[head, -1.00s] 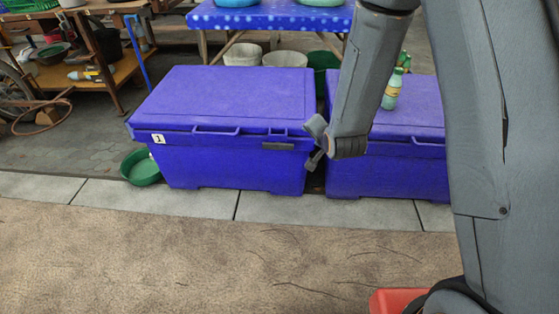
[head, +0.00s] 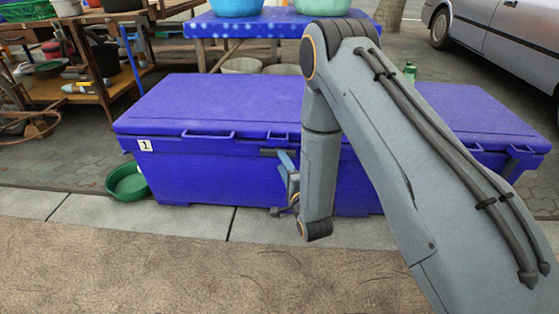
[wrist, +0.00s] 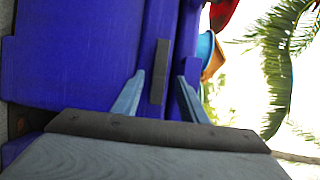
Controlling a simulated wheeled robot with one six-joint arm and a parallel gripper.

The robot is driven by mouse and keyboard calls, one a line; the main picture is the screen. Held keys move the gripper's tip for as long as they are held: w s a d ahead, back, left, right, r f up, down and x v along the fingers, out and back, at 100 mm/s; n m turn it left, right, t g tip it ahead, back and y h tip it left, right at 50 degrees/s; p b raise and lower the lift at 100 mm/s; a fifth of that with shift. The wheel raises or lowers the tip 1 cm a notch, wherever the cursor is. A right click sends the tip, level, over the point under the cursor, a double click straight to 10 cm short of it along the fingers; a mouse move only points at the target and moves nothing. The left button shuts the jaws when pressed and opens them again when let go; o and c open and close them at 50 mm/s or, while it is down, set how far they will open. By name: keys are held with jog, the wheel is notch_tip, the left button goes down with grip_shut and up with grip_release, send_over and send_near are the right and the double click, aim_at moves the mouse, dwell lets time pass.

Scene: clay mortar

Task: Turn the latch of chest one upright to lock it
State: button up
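Chest one (head: 210,176) is the blue chest on the left, with a white label "1" on its front. Its latch (head: 268,152) is a dark bar lying level on the front, just under the lid's edge. My gripper (head: 284,168) is in front of the chest's right part, just right of the latch's visible end, and hides some of the latch. In the wrist view, which is turned sideways, the latch (wrist: 160,70) shows between the two fingers of my gripper (wrist: 160,78). The fingers are apart with nothing held. Whether they touch the latch cannot be told.
A second blue chest (head: 470,112) stands to the right, partly behind my arm, with a green bottle (head: 410,72) by it. A green basin (head: 127,183) sits left of chest one. A blue table (head: 255,24) stands behind. The paved strip in front is clear.

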jog(key=b+x, duration=0.1)
jog(key=x, duration=0.3)
jog(key=shift+w+a, duration=0.1)
jog(key=shift+w, duration=0.15)
grip_shut()
